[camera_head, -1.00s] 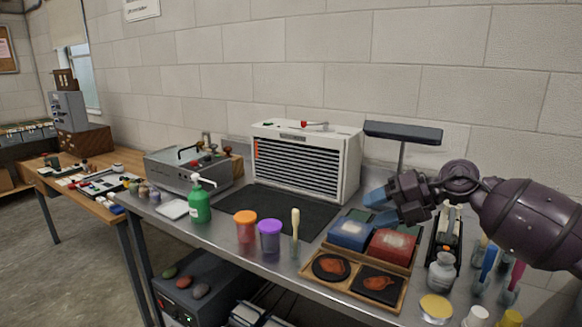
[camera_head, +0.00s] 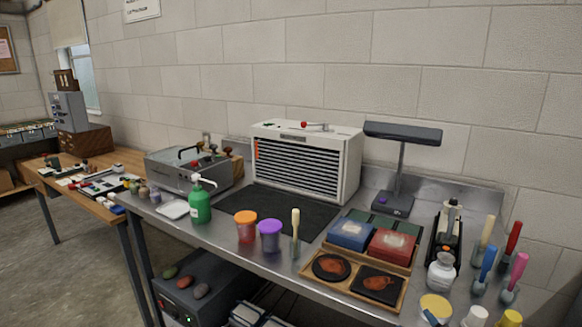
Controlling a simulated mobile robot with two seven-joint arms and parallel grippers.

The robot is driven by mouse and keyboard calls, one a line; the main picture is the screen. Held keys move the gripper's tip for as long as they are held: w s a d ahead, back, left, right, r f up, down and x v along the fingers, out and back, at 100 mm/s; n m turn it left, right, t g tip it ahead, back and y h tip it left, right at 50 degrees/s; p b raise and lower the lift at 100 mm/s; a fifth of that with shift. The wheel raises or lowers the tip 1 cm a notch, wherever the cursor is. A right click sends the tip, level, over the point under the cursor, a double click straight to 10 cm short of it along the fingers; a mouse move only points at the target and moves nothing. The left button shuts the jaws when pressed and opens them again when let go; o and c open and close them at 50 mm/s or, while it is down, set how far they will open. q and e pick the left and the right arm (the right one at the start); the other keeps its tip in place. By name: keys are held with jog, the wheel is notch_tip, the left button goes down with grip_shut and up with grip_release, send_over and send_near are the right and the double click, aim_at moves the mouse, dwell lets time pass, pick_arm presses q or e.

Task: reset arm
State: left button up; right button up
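Neither of my grippers is in the head view now, and no part of my arms shows.
A white louvred unit (camera_head: 305,165) stands at the back on a black mat (camera_head: 240,207). A dark lamp-like stand (camera_head: 402,135) is right of it. A green pump bottle (camera_head: 199,204), two lidded jars and upright coloured handles crowd the bench. Clear mat lies before the unit.

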jog(key=s+d+f+m+g, duration=0.15)
jog(key=s+f+g, duration=0.3)
jog(key=s, duration=0.55)
jog(key=s+d+f+m+g+h, duration=0.1)
jog(key=s+f+m+g, duration=0.3)
jog(key=s, duration=0.5)
jog(key=s+d+f+m+g, duration=0.1)
jog(key=s+f+g, duration=0.35)
jog(key=s, duration=0.55)
pick_arm(q)
jog(key=s+f+g, duration=0.1)
jog(key=s+f, duration=0.3)
jog(key=f, duration=0.2)
jog(key=shift+s+a+f, duration=0.2)
jog(key=shift+a+f, duration=0.05)
pick_arm(e)
jog(key=w+f+t, duration=0.7)
jog(key=w+f, duration=0.1)
jog(key=f, duration=0.1)
jog(key=shift+t+y, duration=0.3)
jog(key=shift+t, duration=0.1)
jog(key=shift+w+d+r+n, duration=0.1)
jog(key=shift+n, duration=0.15)
jog(key=shift+c, duration=0.5)
